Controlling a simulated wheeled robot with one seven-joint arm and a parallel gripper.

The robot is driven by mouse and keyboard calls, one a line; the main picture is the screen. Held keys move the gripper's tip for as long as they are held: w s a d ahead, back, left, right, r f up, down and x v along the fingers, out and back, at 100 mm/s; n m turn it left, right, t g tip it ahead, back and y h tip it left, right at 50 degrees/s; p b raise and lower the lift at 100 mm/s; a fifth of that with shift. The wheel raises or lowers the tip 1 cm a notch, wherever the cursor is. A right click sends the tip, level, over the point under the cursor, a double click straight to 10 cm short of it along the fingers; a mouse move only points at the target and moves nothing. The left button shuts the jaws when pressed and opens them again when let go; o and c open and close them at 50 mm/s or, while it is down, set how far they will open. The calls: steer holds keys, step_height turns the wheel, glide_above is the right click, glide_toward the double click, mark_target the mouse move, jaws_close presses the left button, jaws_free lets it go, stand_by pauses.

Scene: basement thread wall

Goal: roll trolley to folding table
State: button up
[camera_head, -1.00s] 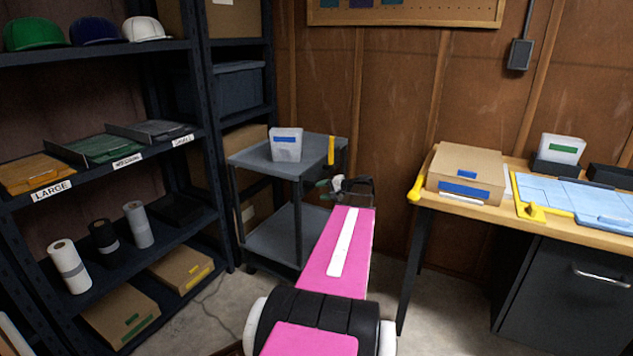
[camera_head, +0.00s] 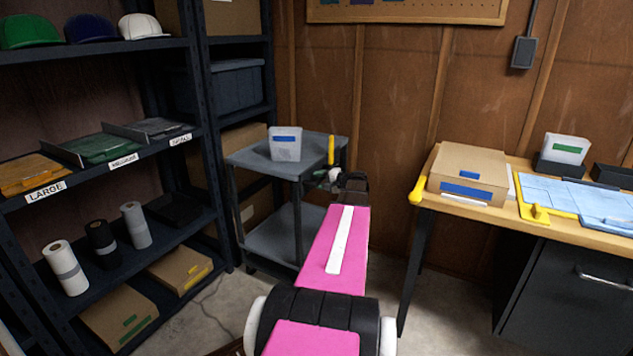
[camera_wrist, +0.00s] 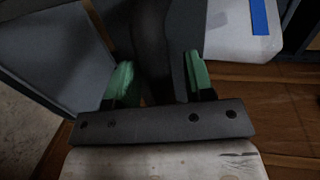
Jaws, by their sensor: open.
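The grey two-shelf trolley (camera_head: 247,157) stands between the dark shelving and the wooden wall. A clear bin with a blue label (camera_head: 285,144) sits on its top shelf, and a yellow upright piece (camera_head: 331,150) is at its right end. My gripper (camera_head: 328,178) is at the trolley's right side, just below the top shelf, partly hidden by my wrist. In the wrist view my gripper (camera_wrist: 157,82) shows two green-padded fingers apart, with a dark bar of the trolley (camera_wrist: 152,45) between or behind them; contact is unclear. The folding table (camera_head: 445,205) stands at the right.
The table carries a cardboard box (camera_head: 467,168), a blue sheet (camera_head: 570,197) and a small bin (camera_head: 564,150). A yellow handle (camera_head: 417,190) juts from its left edge. Dark shelving (camera_head: 205,140) borders the left. Bare floor lies between trolley and table.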

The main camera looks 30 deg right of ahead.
steer(key=shift+x, duration=0.95)
jaws_close()
steer(key=shift+s+a, duration=0.1)
steer(key=shift+a, duration=0.1)
